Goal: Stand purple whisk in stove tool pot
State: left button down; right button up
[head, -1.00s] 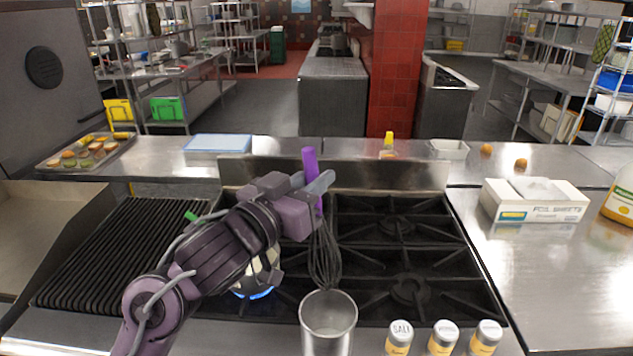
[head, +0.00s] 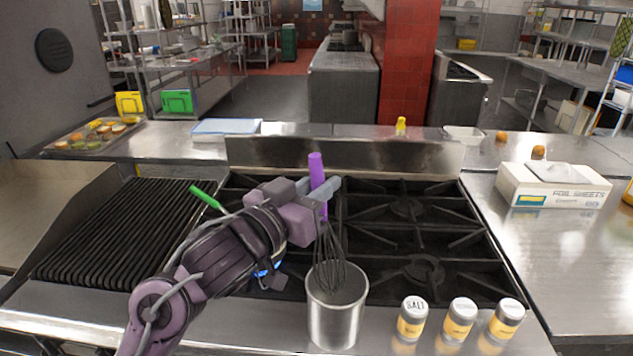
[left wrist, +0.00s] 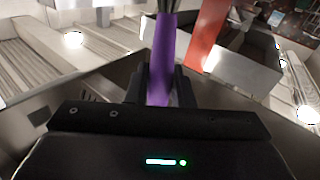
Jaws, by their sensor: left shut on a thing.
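The purple whisk (head: 317,172) is upright, its purple handle on top and its dark wire loops below. My left gripper (head: 326,192) is shut on the handle; the handle also shows between the fingers in the left wrist view (left wrist: 162,62). The metal tool pot (head: 335,318) stands on the steel front ledge of the stove. The whisk's wires are over the pot's mouth, and their lower end appears at or just inside the rim. I cannot tell how deep the tip is. The right gripper is not in view.
Three shakers stand right of the pot, one a salt shaker (head: 412,318). The black burner grates (head: 420,240) lie behind. A green-handled thing (head: 207,198) is left of my arm, near a ridged grill (head: 120,235). A foil box (head: 553,187) sits on the right counter.

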aim_at(321, 238)
pick_arm(q)
jog(key=shift+d+f+b, duration=0.2)
jog(key=shift+f+b, duration=0.95)
jog(key=shift+f, duration=0.4)
jog(key=shift+d+f+b, duration=0.2)
jog(key=shift+f+b, duration=0.9)
jog(key=shift+f, duration=0.5)
jog(key=shift+d+f+b, duration=0.2)
jog(key=shift+f+b, duration=0.95)
jog(key=shift+f, duration=0.4)
jog(key=c, duration=1.2)
grip_release()
